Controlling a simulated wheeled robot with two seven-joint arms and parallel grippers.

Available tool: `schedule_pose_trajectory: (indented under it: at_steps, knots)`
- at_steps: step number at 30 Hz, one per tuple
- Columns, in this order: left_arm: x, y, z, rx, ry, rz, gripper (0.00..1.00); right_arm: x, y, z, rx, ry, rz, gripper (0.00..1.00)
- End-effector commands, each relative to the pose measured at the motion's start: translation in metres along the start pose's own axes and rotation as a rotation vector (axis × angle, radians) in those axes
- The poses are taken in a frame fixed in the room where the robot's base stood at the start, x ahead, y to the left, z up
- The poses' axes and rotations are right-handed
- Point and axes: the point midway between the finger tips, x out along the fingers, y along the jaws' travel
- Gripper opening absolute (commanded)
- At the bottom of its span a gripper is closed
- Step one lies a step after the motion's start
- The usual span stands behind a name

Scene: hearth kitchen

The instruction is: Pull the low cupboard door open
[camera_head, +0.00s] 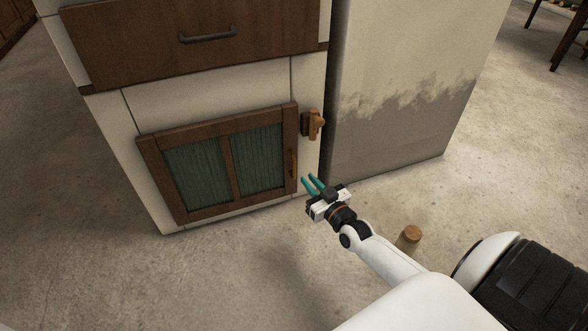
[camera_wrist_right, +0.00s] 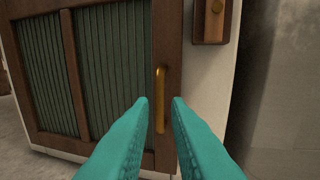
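The low cupboard door (camera_head: 228,162) is a brown wooden frame with two dark green ribbed panels, and it looks shut. It fills the left of the right wrist view (camera_wrist_right: 68,84). Its upright brass handle (camera_head: 293,164) is on the right side of the frame and shows in the wrist view (camera_wrist_right: 160,100). My right gripper (camera_head: 310,182) has teal fingers, apart and empty, just in front of the handle and slightly to its right. In the wrist view the handle shows beyond the gap between the fingertips (camera_wrist_right: 160,102). My left gripper is not in view.
A wooden latch block (camera_head: 312,124) is on the cabinet right of the door's top corner. A drawer with a dark handle (camera_head: 207,36) is above. A pale grey block (camera_head: 400,90) stands right of the cabinet. A small wooden cylinder (camera_head: 410,235) stands on the floor near my right arm.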

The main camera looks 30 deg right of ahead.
Motion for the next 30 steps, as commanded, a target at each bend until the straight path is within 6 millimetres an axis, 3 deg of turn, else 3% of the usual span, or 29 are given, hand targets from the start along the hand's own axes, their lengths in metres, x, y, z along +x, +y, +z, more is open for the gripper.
schedule_pose_trajectory:
  at_steps: [1,6,13,26,29,30]
  knots:
    - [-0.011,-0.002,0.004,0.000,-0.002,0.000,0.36,0.012,0.000,-0.006,0.002,-0.004,-0.001,0.16]
    - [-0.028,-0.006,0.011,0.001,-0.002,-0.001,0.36,0.047,0.000,-0.006,0.001,-0.003,-0.001,0.16]
    - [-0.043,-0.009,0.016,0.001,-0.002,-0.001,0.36,0.080,0.000,-0.004,0.001,-0.001,-0.001,0.16]
    - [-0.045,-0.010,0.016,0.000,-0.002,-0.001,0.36,0.089,0.000,-0.001,0.001,0.002,0.000,0.16]
    - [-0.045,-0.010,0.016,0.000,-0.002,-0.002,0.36,0.088,0.000,-0.001,0.001,0.002,0.000,0.00]
    - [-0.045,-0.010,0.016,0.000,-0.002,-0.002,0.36,0.088,0.000,-0.002,0.001,0.002,0.000,0.00]
